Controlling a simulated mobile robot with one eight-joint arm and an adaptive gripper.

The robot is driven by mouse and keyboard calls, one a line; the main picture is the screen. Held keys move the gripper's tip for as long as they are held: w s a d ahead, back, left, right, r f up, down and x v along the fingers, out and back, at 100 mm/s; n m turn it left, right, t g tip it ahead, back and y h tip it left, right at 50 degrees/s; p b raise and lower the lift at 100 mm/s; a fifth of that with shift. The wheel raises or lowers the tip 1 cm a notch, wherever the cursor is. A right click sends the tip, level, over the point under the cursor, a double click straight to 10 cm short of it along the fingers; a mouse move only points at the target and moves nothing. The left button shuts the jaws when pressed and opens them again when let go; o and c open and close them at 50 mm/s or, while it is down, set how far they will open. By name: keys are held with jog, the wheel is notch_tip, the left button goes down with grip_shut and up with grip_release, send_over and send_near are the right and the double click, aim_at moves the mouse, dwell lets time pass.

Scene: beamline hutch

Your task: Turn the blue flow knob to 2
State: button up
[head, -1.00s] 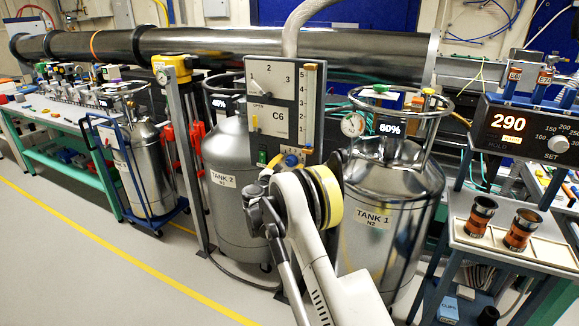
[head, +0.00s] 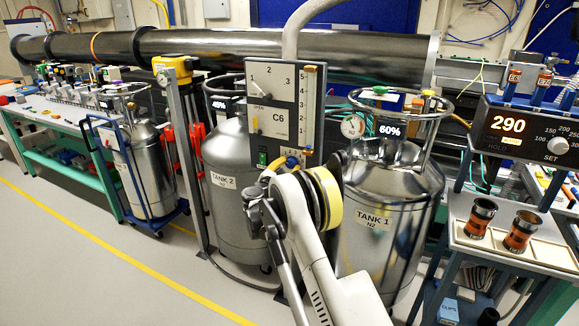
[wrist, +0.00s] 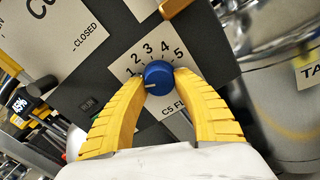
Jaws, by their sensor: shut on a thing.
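The blue flow knob (wrist: 157,77) sits on a pale scale plate (wrist: 150,50) numbered 1 to 5 in the wrist view. A short pale mark on the knob points left, toward the low end near 1; its exact reading is hard to tell. My gripper (wrist: 159,84) has its two yellow ribbed fingers shut on the knob, one on each side.
Tank 1 (head: 388,225) stands close at the right and Tank 2 (head: 225,190) at the left behind my arm. Open floor lies at the front left.

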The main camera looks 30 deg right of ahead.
jog(key=m, duration=0.5)
jog(key=shift+w+r, duration=0.1)
jog(key=shift+a+r+m+p, duration=0.1)
jog(key=shift+m+p, duration=0.2)
jog(key=shift+m, duration=2.1)
jog(key=o, duration=1.2)
jog(key=shift+c, duration=0.2)
jog(key=v, duration=1.2)
